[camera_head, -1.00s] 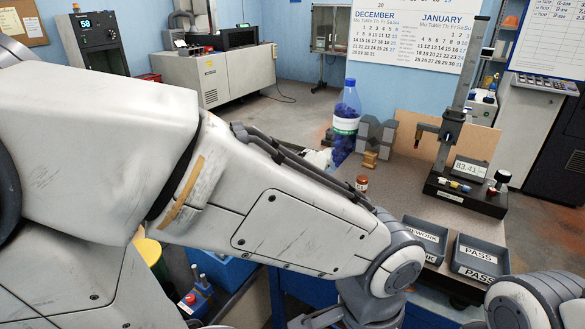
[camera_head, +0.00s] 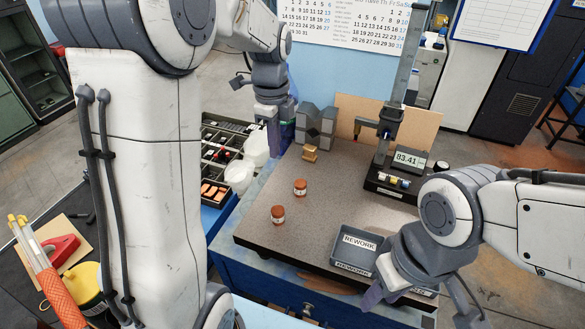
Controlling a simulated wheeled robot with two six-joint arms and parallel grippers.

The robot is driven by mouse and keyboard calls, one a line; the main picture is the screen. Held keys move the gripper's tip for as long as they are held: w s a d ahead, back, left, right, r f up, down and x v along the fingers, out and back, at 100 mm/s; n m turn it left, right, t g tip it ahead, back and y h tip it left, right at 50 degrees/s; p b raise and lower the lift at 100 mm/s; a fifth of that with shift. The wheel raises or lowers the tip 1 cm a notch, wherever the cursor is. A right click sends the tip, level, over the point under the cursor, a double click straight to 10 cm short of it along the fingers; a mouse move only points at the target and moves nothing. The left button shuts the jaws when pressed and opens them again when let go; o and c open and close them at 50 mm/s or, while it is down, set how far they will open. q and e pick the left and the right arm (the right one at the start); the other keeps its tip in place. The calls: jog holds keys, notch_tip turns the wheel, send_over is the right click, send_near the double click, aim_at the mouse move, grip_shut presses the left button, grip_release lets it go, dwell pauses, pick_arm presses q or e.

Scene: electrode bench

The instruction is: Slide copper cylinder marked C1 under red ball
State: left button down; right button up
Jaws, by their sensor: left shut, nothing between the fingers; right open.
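Two small copper cylinders with pale labels stand upright and apart on the grey bench plate: the farther cylinder (camera_head: 300,187) and the nearer cylinder (camera_head: 278,214). Their marks are too small to read. The height gauge (camera_head: 392,110) stands at the back right, its probe hanging over the plate; a red ball at its tip cannot be made out. My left gripper (camera_head: 274,135) is shut and empty, pointing down beside the dark blue bottle at the plate's back left. My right gripper (camera_head: 418,302) is open, over the trays at front right. Both grippers are apart from the cylinders.
The REWORK tray (camera_head: 345,240) is by my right gripper; the PASS tray is mostly hidden. A brass stepped piece (camera_head: 310,153) and grey V-blocks (camera_head: 316,122) stand at the back. A parts organiser (camera_head: 215,165) is left of the plate. The plate's middle is clear.

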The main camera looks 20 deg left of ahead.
aim_at(289, 191)
pick_arm(q)
jog(key=f, duration=0.2)
jog(key=f+p, duration=0.1)
jog(key=f, duration=0.5)
jog(key=shift+s+a+f+p, duration=0.2)
jog(key=shift+a+f+p, duration=0.05)
jog(key=shift+a+p, duration=0.1)
jog(key=d+p, duration=0.1)
jog(key=d, duration=0.2)
jog(key=shift+d+f+p, duration=0.1)
jog(key=shift+f+p, duration=0.1)
jog(key=shift+p, duration=0.2)
jog(key=shift+d+f, duration=0.15)
jog(key=shift+d, duration=0.3)
pick_arm(e)
notch_tip(289, 191, up, 4)
jog(key=shift+f, duration=0.1)
pick_arm(q)
jog(key=shift+s, duration=0.1)
